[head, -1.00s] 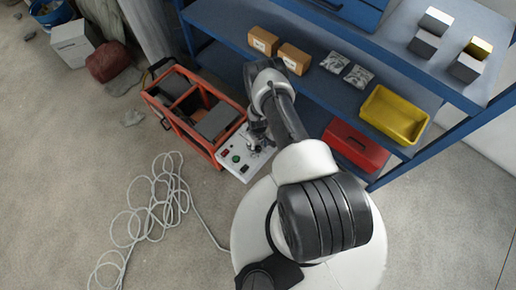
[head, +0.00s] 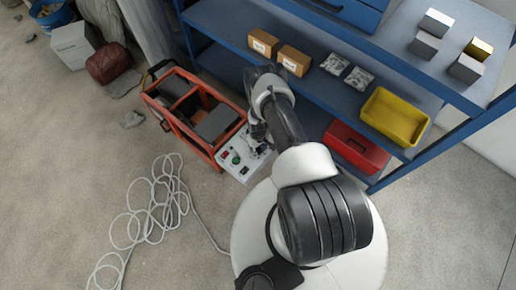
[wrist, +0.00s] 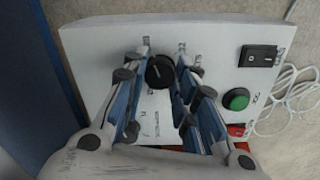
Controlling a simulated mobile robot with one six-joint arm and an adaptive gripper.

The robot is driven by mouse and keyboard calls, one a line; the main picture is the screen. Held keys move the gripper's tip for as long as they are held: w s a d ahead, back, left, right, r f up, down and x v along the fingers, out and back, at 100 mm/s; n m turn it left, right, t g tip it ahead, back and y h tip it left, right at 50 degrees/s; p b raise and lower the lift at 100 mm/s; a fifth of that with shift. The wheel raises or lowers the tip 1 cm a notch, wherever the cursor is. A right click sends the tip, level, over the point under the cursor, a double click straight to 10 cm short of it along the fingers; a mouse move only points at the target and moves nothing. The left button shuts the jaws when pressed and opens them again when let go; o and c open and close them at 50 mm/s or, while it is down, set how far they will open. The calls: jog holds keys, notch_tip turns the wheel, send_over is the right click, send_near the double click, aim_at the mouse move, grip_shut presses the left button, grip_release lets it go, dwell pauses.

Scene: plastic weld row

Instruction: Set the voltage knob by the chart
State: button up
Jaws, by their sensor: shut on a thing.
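The voltage knob (wrist: 160,72) is a round black dial with a light pointer mark on the pale control panel (wrist: 100,45). In the wrist view my gripper (wrist: 162,62) has its two fingers on either side of the knob, shut on it. Small printed marks stand around the knob, too small to read. In the head view the panel (head: 232,168) sits at the near end of an orange-red frame (head: 178,125), and my gripper (head: 258,142) covers the knob. I cannot make out a chart in either view.
The panel also carries a black rocker switch (wrist: 258,55), a green button (wrist: 236,99) and a red control (wrist: 236,130). A blue shelf (head: 235,30) with boxes and bins stands close behind. A pale coiled cable (head: 150,205) lies on the floor at left.

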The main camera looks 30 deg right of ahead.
aim_at(258, 150)
jog(key=shift+c, duration=0.9)
jog(key=shift+n, duration=0.4)
jog(key=o, duration=1.1)
notch_tip(258, 150, up, 12)
jog(key=shift+r, duration=0.1)
